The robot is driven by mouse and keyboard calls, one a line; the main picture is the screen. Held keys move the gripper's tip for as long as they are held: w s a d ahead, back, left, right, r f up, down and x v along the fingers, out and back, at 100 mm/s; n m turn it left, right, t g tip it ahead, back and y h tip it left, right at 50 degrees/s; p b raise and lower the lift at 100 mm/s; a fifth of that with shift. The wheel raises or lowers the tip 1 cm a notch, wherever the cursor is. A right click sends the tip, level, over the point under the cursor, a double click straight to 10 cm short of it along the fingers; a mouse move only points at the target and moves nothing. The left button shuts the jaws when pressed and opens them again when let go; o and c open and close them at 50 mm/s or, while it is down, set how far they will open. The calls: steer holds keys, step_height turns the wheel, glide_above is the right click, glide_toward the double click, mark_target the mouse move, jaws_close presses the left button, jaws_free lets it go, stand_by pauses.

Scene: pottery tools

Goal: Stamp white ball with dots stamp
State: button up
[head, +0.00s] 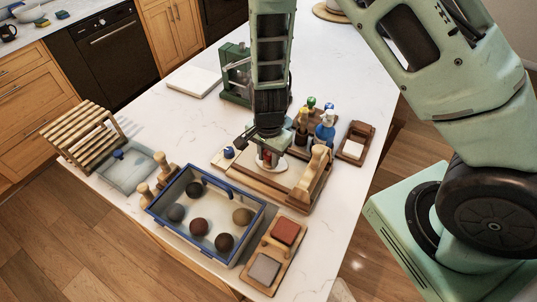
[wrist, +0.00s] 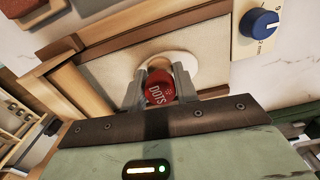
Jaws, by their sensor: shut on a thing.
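My gripper (wrist: 160,80) is shut on a red stamp (wrist: 158,92) lettered "DOTS". In the head view my gripper (head: 268,158) points down over the wooden work board, and the stamp shows as a small red patch between the fingers. A pale, round, flat-looking piece of clay (wrist: 188,62), seemingly the white ball, lies under the stamp on the cream work surface (wrist: 112,72). Its middle is hidden by the stamp and fingers. I cannot tell whether the stamp touches it.
A blue-rimmed tray (head: 157,212) with several dark clay balls stands in front. A blue knob (wrist: 259,24) sits beside the work surface. Bottles (head: 325,130) stand behind right, a wooden roller (head: 312,168) at right, and a green press (head: 236,75) behind. The counter at left is partly clear.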

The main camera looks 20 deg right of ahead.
steer(key=shift+f, duration=0.45)
steer(key=shift+r, duration=0.1)
stand_by(0.5)
step_height(320, 180, up, 6)
steer(key=p, duration=0.5)
stand_by(0.7)
steer(key=shift+f+b, duration=1.85)
steer(key=shift+f, duration=0.65)
steer(key=shift+f+b, duration=0.45)
steer(key=shift+f, duration=0.15)
steer(key=shift+r, duration=0.1)
steer(key=shift+r+p, duration=2.7)
steer(key=shift+r, duration=0.25)
